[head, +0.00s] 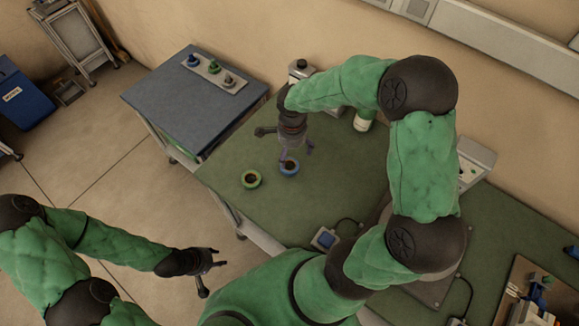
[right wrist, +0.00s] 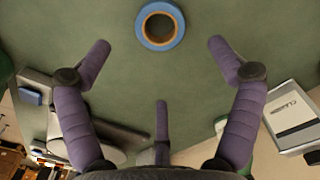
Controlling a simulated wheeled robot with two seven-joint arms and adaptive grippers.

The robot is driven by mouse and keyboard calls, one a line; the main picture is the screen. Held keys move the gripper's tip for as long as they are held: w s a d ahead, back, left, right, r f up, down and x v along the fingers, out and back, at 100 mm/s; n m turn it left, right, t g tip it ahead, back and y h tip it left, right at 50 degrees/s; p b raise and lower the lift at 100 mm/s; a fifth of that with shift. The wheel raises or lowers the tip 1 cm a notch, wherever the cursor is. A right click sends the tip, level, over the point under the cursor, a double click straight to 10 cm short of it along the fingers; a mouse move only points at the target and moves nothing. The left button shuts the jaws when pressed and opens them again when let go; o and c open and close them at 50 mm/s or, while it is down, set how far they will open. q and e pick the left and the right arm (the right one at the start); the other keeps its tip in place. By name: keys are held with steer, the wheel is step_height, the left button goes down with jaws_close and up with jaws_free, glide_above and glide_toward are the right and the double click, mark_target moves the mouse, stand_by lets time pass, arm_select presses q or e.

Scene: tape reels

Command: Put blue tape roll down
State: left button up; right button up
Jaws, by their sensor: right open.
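The blue tape roll (head: 289,167) lies flat on the green work table (head: 330,195). In the right wrist view the blue tape roll (right wrist: 160,45) shows as a blue ring with a brown core, lying beyond the fingertips. My right gripper (head: 296,148) is above and right beside the roll in the head view. Its purple fingers (right wrist: 160,75) are spread wide, with nothing between them. My left gripper (head: 215,262) is over the floor at the lower left, away from the table, with its fingers apart and empty.
A blue-grey table (head: 175,95) bears a rack (head: 215,74) with blue, green and dark items. A small boxed device (head: 325,239) sits near the front edge. A white device (head: 476,160) stands at right. Bare table surrounds the rolls.

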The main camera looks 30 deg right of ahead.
mark_target(290, 168)
step_height(290, 168, down, 3)
steer(key=shift+f, duration=0.1)
steer(key=shift+w+a+f+b, duration=0.2)
steer(key=shift+f+b, duration=0.2)
steer(key=shift+f, duration=0.9)
steer(key=shift+w+a+f+b, duration=0.15)
steer(key=shift+f+b, duration=0.2)
steer(key=shift+f, duration=0.95)
steer(key=shift+s, duration=0.15)
steer(key=c, duration=1.3)
steer(key=shift+r, duration=0.15)
steer(key=shift+r, duration=0.6)
step_height(290, 168, up, 2)
steer(key=shift+s+r+p, duration=0.1)
steer(key=shift+r+p, duration=0.1)
steer(key=shift+p, duration=0.25)
steer(key=s+a+r, duration=0.2)
steer(key=s+r, duration=0.1)
steer(key=s, duration=0.1)
steer(key=s+a+r+p, duration=0.1)
steer(key=s+a+r, duration=0.2)
steer(key=s+a+r+p, duration=0.1)
steer(key=s+a+r, duration=0.1)
steer(key=s+r, duration=0.1)
steer(key=shift+s+a+r, duration=0.1)
steer(key=shift+s+a, duration=0.1)
steer(key=shift+s, duration=0.6)
